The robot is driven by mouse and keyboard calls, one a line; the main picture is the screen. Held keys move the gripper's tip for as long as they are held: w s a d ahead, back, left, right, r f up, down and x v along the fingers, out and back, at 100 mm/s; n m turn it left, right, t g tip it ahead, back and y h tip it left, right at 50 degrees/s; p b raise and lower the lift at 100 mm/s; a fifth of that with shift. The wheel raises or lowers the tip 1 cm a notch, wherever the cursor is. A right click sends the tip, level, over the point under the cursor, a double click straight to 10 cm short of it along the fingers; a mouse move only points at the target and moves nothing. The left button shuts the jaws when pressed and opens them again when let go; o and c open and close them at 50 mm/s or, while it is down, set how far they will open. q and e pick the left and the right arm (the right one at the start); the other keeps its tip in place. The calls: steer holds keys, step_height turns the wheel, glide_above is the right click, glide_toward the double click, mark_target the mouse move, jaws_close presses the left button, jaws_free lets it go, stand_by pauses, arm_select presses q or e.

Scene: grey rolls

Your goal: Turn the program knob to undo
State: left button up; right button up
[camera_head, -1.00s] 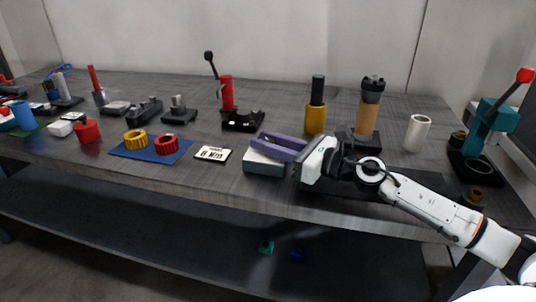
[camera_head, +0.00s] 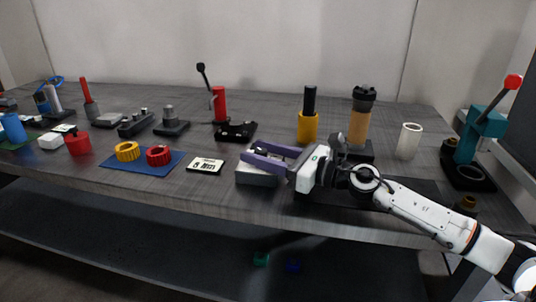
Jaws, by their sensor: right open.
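My right gripper (camera_head: 248,151) has purple fingers, spread apart with nothing between them. It points left, just above a low box with a pale top and grey sides (camera_head: 257,178) near the table's front edge. The fingers and hand hide part of the box's top, and I cannot tell whether they touch it. No knob is clearly marked as the program knob. A grey round knob-like piece on a dark base (camera_head: 171,121) stands further back on the left. My left gripper is not in view.
A card with dark print (camera_head: 206,165) lies left of the box. A blue mat (camera_head: 118,165) bears yellow and red ribbed rings. A red lever stand (camera_head: 219,104), a yellow cylinder (camera_head: 308,128) and a white cup (camera_head: 408,141) stand behind. A teal press (camera_head: 482,135) stands at right.

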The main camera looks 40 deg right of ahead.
steer(key=shift+s+d+f, duration=0.1)
steer(key=shift+s+d, duration=0.15)
steer(key=shift+s, duration=0.3)
steer(key=v, duration=0.9)
steer(key=shift+s, duration=0.15)
